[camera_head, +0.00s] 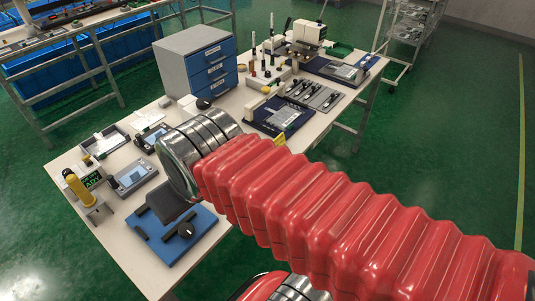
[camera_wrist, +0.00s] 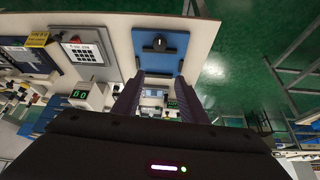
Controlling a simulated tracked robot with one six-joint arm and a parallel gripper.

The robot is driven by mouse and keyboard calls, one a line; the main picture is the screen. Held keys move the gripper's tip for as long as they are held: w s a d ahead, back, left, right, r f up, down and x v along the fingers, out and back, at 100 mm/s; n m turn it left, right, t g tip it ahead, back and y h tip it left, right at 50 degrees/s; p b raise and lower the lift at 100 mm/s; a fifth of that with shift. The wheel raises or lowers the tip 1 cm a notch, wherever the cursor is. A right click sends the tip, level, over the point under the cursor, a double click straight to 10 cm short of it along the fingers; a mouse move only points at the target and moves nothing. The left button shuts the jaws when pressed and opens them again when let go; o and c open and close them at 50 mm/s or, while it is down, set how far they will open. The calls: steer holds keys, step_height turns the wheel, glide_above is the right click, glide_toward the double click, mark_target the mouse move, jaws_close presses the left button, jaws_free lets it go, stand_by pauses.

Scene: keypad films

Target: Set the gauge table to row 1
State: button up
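My gripper (camera_wrist: 160,75) shows in the wrist view as two dark fingers standing apart, with nothing held between them. A blue board (camera_wrist: 146,38) with a black knob (camera_wrist: 160,44) lies beyond the fingertips. In the head view, the blue board (camera_head: 172,255) lies at the near end of the bench, with the knob (camera_head: 185,230) on it and the dark end of my arm over its far part. A small unit with a green display (camera_head: 93,180) stands to its left. I cannot tell which item is the gauge table, and no row marking is readable.
A grey keypad panel (camera_wrist: 92,62) is at the upper left of the wrist view. On the bench, a blue-drawer cabinet (camera_head: 198,63), a yellow cylinder (camera_head: 79,188) and a grey device (camera_head: 131,177) stand around.

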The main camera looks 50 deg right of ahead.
steer(key=w+d+m+g+y, duration=0.1)
steer(key=w+d+m+g, duration=0.1)
steer(key=w+d+m, duration=0.45)
steer(key=w+d+m+g, duration=0.1)
steer(key=w+d+m, duration=0.2)
steer(key=d+m, duration=0.65)
steer(key=d+f+m+y, duration=0.1)
steer(key=d+f+m, duration=0.3)
steer(key=d, duration=0.7)
steer(key=s+d+f+m+y, duration=0.1)
steer(key=d+f+m, duration=0.3)
steer(key=d, duration=0.8)
steer(key=shift+s+d+f+m+y, duration=0.15)
steer(key=shift+s+m+y, duration=0.15)
steer(key=shift+m, duration=0.6)
steer(key=x, duration=1.4)
steer(key=shift+w, duration=0.15)
steer(key=shift+c, duration=0.5)
